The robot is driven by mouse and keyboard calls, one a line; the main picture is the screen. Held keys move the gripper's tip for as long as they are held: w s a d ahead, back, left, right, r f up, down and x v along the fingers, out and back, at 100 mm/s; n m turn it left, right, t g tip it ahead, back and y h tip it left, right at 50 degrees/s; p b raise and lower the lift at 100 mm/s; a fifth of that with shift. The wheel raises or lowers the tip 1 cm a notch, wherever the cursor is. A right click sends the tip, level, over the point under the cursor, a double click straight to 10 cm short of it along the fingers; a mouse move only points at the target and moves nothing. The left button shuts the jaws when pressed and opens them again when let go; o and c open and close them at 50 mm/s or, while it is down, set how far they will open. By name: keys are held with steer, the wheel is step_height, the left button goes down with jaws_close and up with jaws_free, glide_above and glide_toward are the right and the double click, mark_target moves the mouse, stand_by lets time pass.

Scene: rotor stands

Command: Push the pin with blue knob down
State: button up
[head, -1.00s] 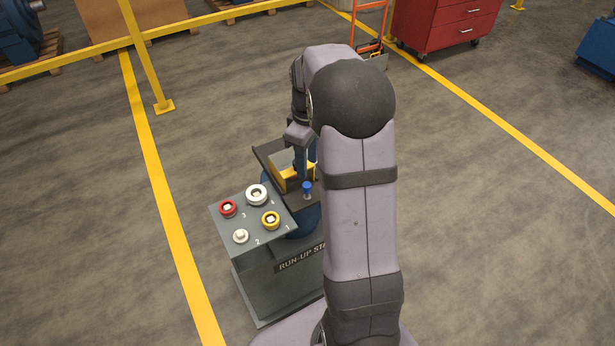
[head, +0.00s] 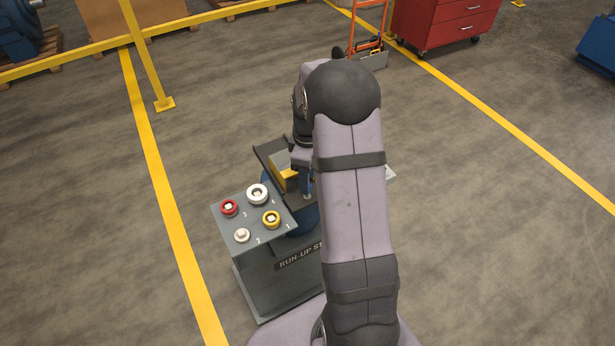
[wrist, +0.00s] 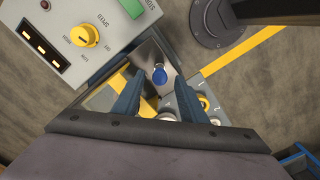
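The blue knob (wrist: 159,75) shows in the wrist view as a round blue cap on a grey metal plate (wrist: 152,58). It lies between the tips of my gripper's fingers in that picture. My gripper (wrist: 159,82) is open, with a clear gap between its two dark blue fingers and nothing held. I cannot tell the remaining distance from the fingertips to the knob. In the head view my gripper (head: 307,186) is over the plate beside the button panel, and the knob is hidden there. The pin under the knob is not visible.
The grey button panel (head: 256,239) has red, white and yellow-ringed buttons, left of my gripper. In the wrist view a control box (wrist: 82,28) with a yellow speed dial (wrist: 84,36) and a green button is close by. A yellow block (head: 287,181) stands behind the knob's place.

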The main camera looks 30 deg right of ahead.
steer(key=shift+f, duration=0.6)
jaws_close()
steer(key=shift+f+b, duration=0.9)
steer(key=shift+f, duration=0.6)
steer(key=shift+s, duration=0.15)
jaws_free()
steer(key=shift+r, duration=0.15)
